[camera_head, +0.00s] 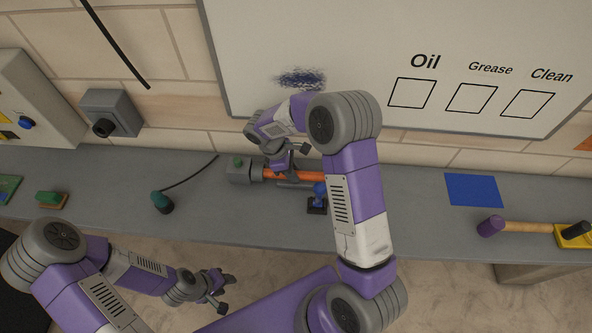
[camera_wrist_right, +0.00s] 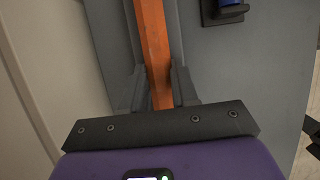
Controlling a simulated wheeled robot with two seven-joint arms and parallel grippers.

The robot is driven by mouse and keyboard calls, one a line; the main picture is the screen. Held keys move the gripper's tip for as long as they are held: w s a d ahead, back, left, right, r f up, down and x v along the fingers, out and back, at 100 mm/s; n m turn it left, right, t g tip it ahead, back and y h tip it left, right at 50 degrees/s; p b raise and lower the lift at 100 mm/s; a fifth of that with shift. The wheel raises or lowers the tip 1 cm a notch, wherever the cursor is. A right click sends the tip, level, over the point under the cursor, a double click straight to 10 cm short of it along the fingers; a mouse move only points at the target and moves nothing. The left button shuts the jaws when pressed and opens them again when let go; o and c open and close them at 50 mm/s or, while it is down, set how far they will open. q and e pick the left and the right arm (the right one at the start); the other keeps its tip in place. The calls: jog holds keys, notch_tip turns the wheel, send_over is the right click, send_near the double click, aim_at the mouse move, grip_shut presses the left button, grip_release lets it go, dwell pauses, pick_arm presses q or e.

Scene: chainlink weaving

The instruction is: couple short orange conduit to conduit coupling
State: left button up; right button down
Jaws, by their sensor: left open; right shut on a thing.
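The short orange conduit (camera_head: 308,175) lies level above the bench, left of centre. In the right wrist view, the conduit (camera_wrist_right: 152,40) runs up between the fingers. My right gripper (camera_head: 284,172) is shut on the conduit near its left end. The conduit coupling (camera_head: 240,172), a grey box with a green top and a round collar, is at the conduit's left end. The conduit lines up with the collar and appears to meet it; how deep it sits I cannot tell. My left gripper (camera_head: 220,292) is open and empty, in front of the bench.
A blue fixture on a black base (camera_head: 318,204) stands beside the conduit. A teal-handled tool (camera_head: 162,202) lies to the left. A blue square (camera_head: 473,190) and a mallet (camera_head: 505,227) are at right. The grey bench (camera_head: 420,220) is clear between.

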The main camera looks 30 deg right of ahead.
jog(key=shift+w+a, duration=0.3)
jog(key=shift+a, duration=0.15)
jog(key=c, duration=0.8)
grip_release()
jog(key=v, duration=0.7)
jog(key=shift+a+r+p, duration=0.1)
jog(key=shift+r+p, duration=0.25)
